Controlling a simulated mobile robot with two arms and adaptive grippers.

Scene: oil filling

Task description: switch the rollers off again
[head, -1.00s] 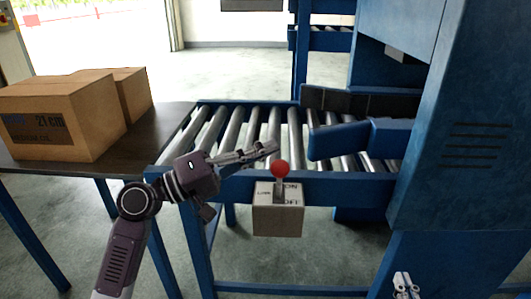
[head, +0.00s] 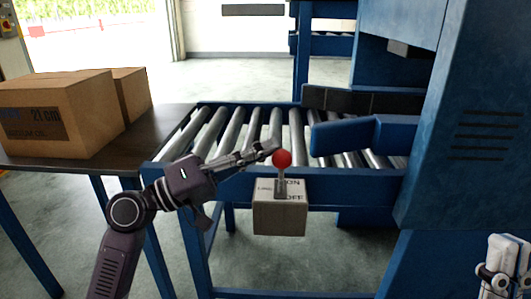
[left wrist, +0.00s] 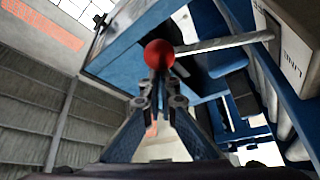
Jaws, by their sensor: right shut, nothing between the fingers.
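The switch box (head: 280,218) is a pale box on the front rail of the roller conveyor, with ON printed above OFF on its sloped top. Its lever stands up from the top and ends in a red ball knob (head: 283,159). My left gripper (head: 272,147) is at the knob's upper left, its fingers shut. In the left wrist view the red knob (left wrist: 159,53) is just beyond the closed fingertips, with the lever stem running right; I cannot tell whether they touch. My right gripper (head: 490,283) is shut and empty at the lower right, partly cut off.
The rollers (head: 228,133) lie behind the switch box, with a blue pusher arm (head: 350,137) over them. A tall blue machine cabinet (head: 465,140) stands on the right. Cardboard boxes (head: 55,120) sit on a dark table at the left.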

